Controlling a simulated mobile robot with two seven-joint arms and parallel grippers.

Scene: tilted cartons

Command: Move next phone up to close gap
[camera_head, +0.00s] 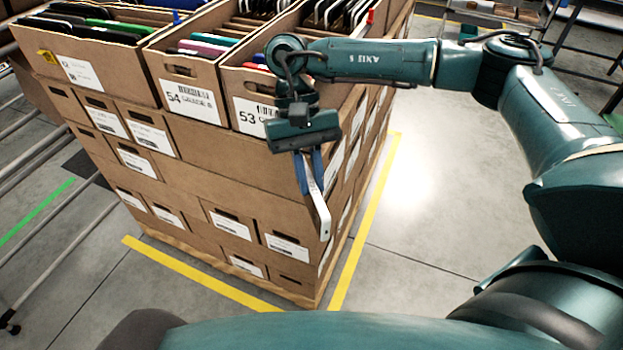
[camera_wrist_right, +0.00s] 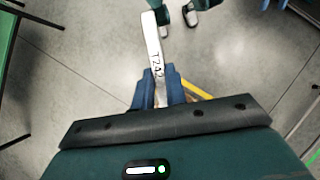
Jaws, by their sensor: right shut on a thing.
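My right gripper (camera_head: 311,172) is shut on a thin pale phone (camera_head: 320,212), which hangs tilted in front of the stack's near corner, below the rim of carton 53. My left gripper is not in view.
Another open carton (camera_head: 90,68) at the left holds black and green devices. Closed labelled cartons are stacked below on a pallet (camera_head: 290,297). Yellow floor tape (camera_head: 365,220) runs around it. Metal rails (camera_head: 40,165) stand at the left; the floor at right is clear.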

